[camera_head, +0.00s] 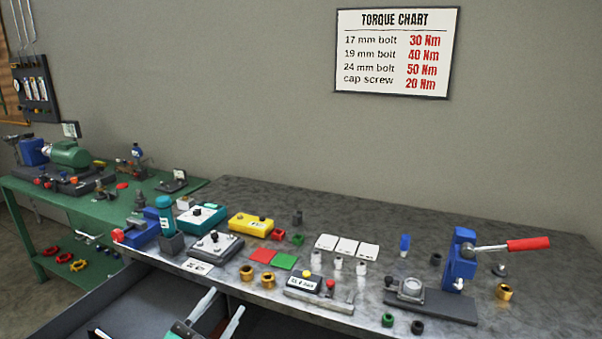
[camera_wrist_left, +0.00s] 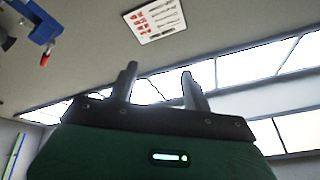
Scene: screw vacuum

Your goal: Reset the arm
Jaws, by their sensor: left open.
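My left gripper (camera_head: 228,299) is at the bottom edge of the head view, in front of the grey bench's front edge. Its two fingers are apart with nothing between them. In the left wrist view the open fingers (camera_wrist_left: 159,70) stand clear of any object, with wall and bright windows behind. My right gripper is in neither view.
The grey bench (camera_head: 455,225) holds a blue press (camera_head: 462,262) with a red handle, coloured boxes, pads and several small parts. A green bench (camera_head: 103,208) stands at left. A torque chart (camera_head: 396,52) hangs on the wall. An open drawer (camera_head: 100,303) lies beside my left gripper.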

